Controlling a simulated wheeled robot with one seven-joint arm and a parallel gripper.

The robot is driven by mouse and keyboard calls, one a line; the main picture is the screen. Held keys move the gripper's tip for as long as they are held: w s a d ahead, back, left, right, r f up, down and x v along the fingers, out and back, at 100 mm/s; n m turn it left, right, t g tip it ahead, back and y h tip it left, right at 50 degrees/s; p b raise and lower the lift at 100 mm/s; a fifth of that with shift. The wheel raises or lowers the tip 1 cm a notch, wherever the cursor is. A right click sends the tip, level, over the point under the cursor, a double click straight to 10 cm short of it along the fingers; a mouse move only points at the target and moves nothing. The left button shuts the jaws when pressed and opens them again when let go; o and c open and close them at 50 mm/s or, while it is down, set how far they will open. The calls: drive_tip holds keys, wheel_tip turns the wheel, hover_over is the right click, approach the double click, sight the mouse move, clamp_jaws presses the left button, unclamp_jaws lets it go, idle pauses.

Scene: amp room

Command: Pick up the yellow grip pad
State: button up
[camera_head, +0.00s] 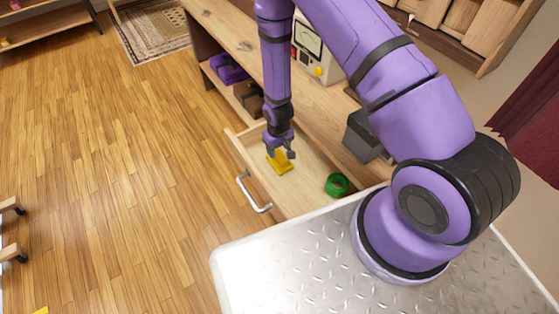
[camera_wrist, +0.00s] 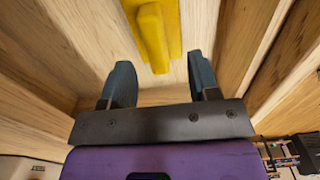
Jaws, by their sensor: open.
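The yellow grip pad (camera_head: 279,162) lies in an open wooden drawer (camera_head: 311,188). In the wrist view the pad (camera_wrist: 155,30) shows at the top as a flat plate with a raised bar handle, and its far part is cut off by the frame edge. My gripper (camera_head: 280,152) points down into the drawer just over the pad. In the wrist view its two dark fingers (camera_wrist: 160,80) are apart with nothing between them, and the pad appears ahead of the fingertips. I cannot tell the height left between fingertips and pad.
A green ring-shaped roll (camera_head: 337,184) lies in the drawer to the right of the pad. The drawer has a metal handle (camera_head: 254,196) and side walls near my gripper. A dark grey box (camera_head: 364,137) and a beige device (camera_head: 314,55) stand on the wooden counter (camera_head: 318,98).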

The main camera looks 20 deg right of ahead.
sight(279, 154)
drive_tip(key=shift+w+d+f, duration=0.1)
drive_tip(key=shift+d+f, duration=0.05)
drive_tip(key=shift+f, duration=1.15)
drive_tip(key=shift+w+d+f, duration=0.1)
drive_tip(key=shift+f, duration=1.15)
clamp_jaws()
